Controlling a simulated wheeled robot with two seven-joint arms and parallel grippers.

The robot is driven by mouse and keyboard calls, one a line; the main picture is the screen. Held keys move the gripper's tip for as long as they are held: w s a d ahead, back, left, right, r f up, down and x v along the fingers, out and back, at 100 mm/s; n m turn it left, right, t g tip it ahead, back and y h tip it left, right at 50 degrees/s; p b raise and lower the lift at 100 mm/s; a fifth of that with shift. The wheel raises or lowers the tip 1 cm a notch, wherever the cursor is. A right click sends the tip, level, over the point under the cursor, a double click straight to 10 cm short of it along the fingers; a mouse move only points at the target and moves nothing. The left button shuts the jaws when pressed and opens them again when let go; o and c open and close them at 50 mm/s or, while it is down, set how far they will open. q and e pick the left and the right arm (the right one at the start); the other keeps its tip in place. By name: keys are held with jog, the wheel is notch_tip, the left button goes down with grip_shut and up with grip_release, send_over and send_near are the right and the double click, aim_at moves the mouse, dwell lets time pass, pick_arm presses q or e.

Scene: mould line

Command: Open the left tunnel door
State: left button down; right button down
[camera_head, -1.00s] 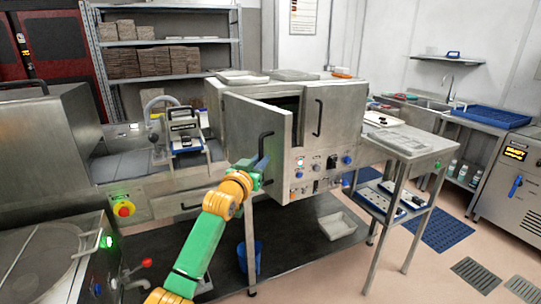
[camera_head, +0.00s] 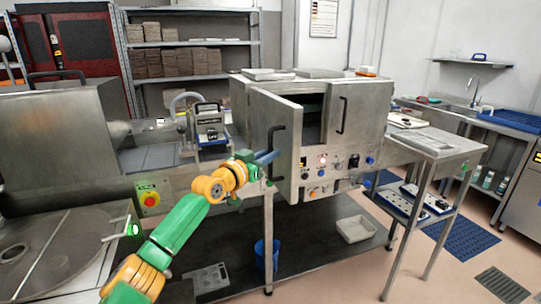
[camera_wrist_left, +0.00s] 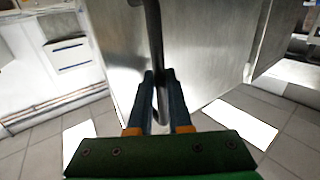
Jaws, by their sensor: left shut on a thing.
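The left tunnel door (camera_head: 289,150) is a flat grey metal panel. It stands swung out from the steel tunnel, with a dark gap (camera_head: 312,125) showing behind its top edge. Its black bar handle (camera_head: 276,143) is upright on the door's face. My left gripper (camera_head: 262,160) is at the lower part of this handle. In the left wrist view, the two dark fingers (camera_wrist_left: 160,92) are closed around the handle bar (camera_wrist_left: 154,35), with the metal door panel (camera_wrist_left: 212,45) beyond. The right tunnel door (camera_head: 362,115) is closed. My right gripper does not show.
A control panel with knobs (camera_head: 338,165) sits below the doors. A steel side table (camera_head: 440,146) stands to the right. A blue bin (camera_head: 266,254) and a white tray (camera_head: 355,229) are low under the tunnel. A bench with a clamp device (camera_head: 210,125) is to the left.

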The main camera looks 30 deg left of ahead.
pick_arm(q)
jog(key=shift+a+r, duration=0.1)
jog(key=shift+r, duration=0.2)
jog(key=c, duration=1)
grip_release()
jog(key=shift+o, duration=0.8)
jog(key=shift+a+f, duration=0.25)
jog(key=s+b, duration=0.4)
jog(key=s, duration=0.3)
jog(key=shift+a, duration=0.1)
